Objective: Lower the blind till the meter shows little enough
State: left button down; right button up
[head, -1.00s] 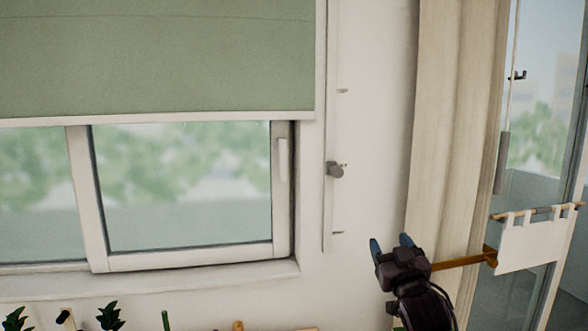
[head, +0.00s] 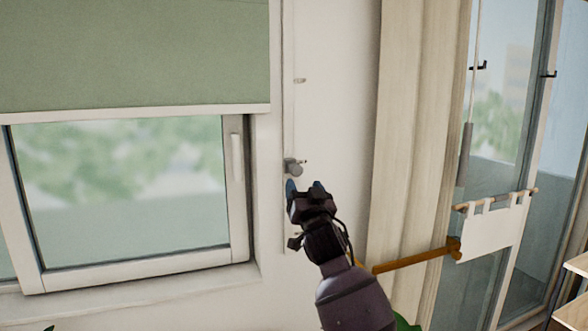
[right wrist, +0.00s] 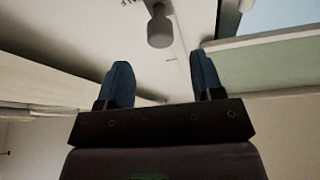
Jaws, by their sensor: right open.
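The green blind (head: 130,55) covers the upper part of the window (head: 120,190), its pale bottom bar (head: 140,112) level above the bare lower glass. A pale vertical rail (head: 289,50) runs down the wall right of the window. A grey knob (head: 292,167) sits on it; the knob also shows in the right wrist view (right wrist: 160,28). My right gripper (head: 305,186) is open and empty, just below the knob and apart from it in the right wrist view. My left gripper is not in view. I see no meter that I can make out.
A beige curtain (head: 405,130) hangs right of the rail. A wooden arm (head: 415,260) and a rod with a white cloth (head: 490,235) stand out before the glass door. A pale shelf (head: 575,265) is at the lower right.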

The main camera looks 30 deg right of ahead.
aim_at(297, 173)
jog(key=p+x, duration=0.1)
jog(key=x, duration=0.6)
jog(key=shift+w+d+r, duration=0.1)
jog(key=shift+w+r, duration=0.1)
jog(key=shift+w, duration=0.1)
jog(key=shift+c, duration=0.2)
